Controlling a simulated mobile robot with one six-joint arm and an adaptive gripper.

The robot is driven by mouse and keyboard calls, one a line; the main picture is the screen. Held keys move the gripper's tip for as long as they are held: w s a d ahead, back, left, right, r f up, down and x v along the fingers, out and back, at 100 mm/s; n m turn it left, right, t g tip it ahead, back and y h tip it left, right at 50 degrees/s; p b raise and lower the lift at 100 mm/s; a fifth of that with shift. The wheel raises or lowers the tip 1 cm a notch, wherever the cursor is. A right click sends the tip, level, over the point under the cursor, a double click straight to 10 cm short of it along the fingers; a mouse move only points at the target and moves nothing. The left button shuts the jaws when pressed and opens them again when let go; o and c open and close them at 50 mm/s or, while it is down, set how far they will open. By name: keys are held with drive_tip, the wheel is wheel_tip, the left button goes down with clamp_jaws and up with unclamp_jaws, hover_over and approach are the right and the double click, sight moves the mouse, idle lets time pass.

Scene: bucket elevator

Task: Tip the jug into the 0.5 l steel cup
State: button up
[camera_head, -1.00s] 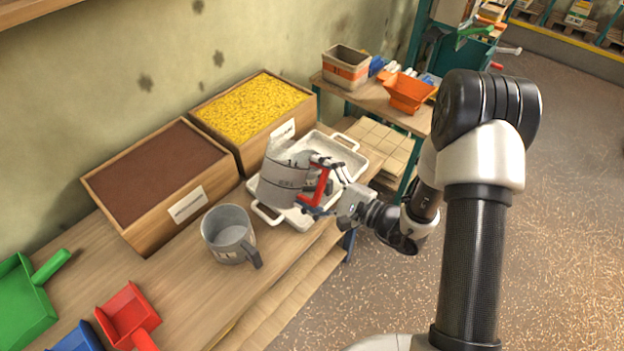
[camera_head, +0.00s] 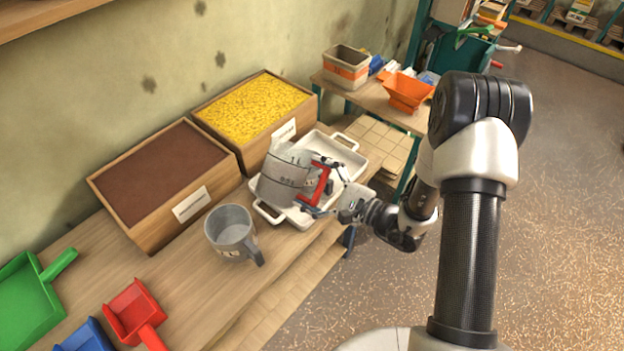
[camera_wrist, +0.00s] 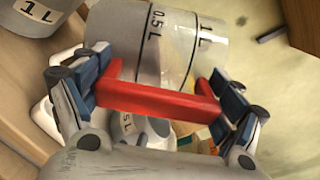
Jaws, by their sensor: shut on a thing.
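A translucent grey measuring jug (camera_head: 283,178) with a red handle (camera_head: 318,187) is held above the white tray, leaning slightly. Its 0.5 L and 1 L marks show in the wrist view (camera_wrist: 160,45). A faint yellowish tint shows through its wall; I cannot tell its contents. My gripper (camera_head: 328,186) is shut on the red handle, with a finger at each end of it in the wrist view (camera_wrist: 160,95). A grey steel cup (camera_head: 231,232) stands upright on the bench, left of and nearer than the jug. Its label seems to read 1 L in the wrist view (camera_wrist: 38,14).
A white tray (camera_head: 348,150) lies under the jug. Wooden bins of brown (camera_head: 150,168) and yellow (camera_head: 250,106) material stand along the wall. Green (camera_head: 28,300), red (camera_head: 135,312) and blue (camera_head: 85,337) scoops lie at front left. An orange hopper (camera_head: 406,92) is on the side table.

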sight(304, 166)
drive_tip(key=shift+w+r+m+p, duration=0.1)
drive_tip(key=shift+r+m+p, duration=1)
drive_tip(key=shift+p, duration=0.95)
drive_tip(key=shift+w+d+r+m+g+p, duration=0.15)
drive_tip(key=shift+r+m+p, duration=0.2)
drive_tip(key=shift+m+p, duration=0.35)
drive_tip(key=shift+w+d+r+m+g+p, duration=0.15)
drive_tip(key=shift+r+m+p, duration=0.25)
drive_tip(key=shift+p, duration=0.45)
drive_tip(key=shift+a, duration=0.1)
